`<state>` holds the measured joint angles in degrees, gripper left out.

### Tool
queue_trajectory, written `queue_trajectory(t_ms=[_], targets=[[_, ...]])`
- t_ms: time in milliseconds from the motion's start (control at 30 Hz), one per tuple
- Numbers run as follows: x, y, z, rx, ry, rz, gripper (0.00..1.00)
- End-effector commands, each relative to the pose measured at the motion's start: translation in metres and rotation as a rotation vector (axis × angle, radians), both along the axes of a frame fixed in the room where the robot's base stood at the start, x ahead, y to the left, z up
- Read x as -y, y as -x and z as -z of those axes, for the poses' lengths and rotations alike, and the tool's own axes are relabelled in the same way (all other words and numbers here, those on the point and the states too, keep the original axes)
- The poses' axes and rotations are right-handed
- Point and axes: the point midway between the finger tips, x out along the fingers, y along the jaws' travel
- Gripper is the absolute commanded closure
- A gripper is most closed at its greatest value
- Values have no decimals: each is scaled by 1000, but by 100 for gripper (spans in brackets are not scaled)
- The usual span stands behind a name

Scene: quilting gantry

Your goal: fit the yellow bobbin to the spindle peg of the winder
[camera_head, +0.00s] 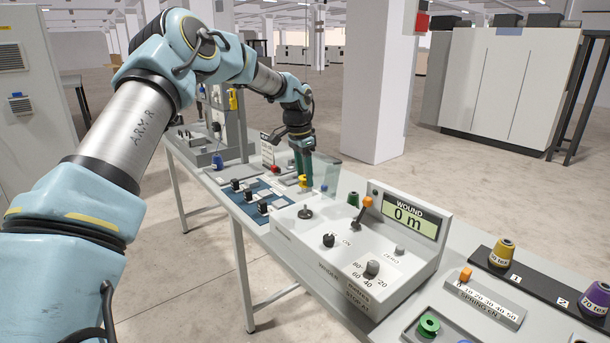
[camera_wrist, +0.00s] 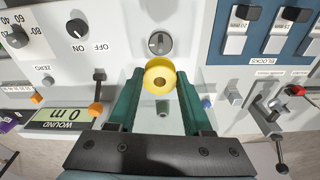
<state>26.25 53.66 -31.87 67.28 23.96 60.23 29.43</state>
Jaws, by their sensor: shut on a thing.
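The yellow bobbin (camera_wrist: 160,77) is between the green fingertips of my gripper (camera_wrist: 160,98) in the wrist view, its dark centre hole facing the camera. In the head view my gripper (camera_head: 303,178) points down, shut on the yellow bobbin (camera_head: 303,184), above the back part of the winder. The winder (camera_head: 345,245) is a pale box with a "WOUND 0 m" display. Its spindle peg (camera_head: 305,211) stands on a round base on the top panel. In the wrist view the spindle peg (camera_wrist: 159,43) shows beyond the bobbin, apart from it. The exact height gap is unclear.
An orange-tipped lever (camera_head: 367,203) and a clear guard panel (camera_head: 328,174) are near the gripper. A blue block board (camera_head: 250,198) lies left of the winder. Thread cones (camera_head: 502,254) stand at the right; a green spool (camera_head: 428,325) lies in front.

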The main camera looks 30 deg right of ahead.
Motion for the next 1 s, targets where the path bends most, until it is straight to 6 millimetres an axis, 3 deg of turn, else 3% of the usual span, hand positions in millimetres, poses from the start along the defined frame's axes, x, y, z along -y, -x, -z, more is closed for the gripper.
queue_trajectory(t_ms=[267,700,1000], targets=[[-1,0,13,0,-1,7,100],[0,0,51,1,0,8,100],[-1,0,58,1,0,7,100]])
